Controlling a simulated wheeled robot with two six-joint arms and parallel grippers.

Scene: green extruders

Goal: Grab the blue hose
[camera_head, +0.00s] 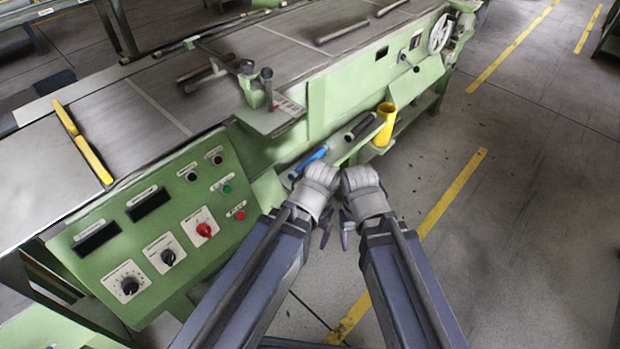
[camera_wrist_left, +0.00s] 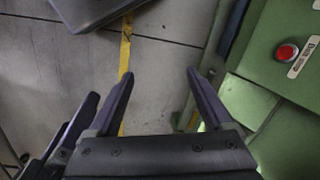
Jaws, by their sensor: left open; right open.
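The blue hose (camera_head: 312,158) lies on a narrow green shelf on the side of the machine in the head view, partly hidden behind my left wrist. My left gripper (camera_head: 326,230) points down, below and to the right of the hose, apart from it. In the left wrist view my left gripper (camera_wrist_left: 160,82) is open, with nothing between its fingers but floor. The hose does not show there. My right gripper (camera_head: 346,231) hangs close beside the left one, open and empty.
A dark cylinder (camera_head: 361,126) and a yellow cup (camera_head: 384,125) are beside the hose along the shelf. The green control panel (camera_head: 130,225) stands left of my arms. A red button (camera_wrist_left: 287,53) shows at right in the left wrist view. Open floor lies to the right.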

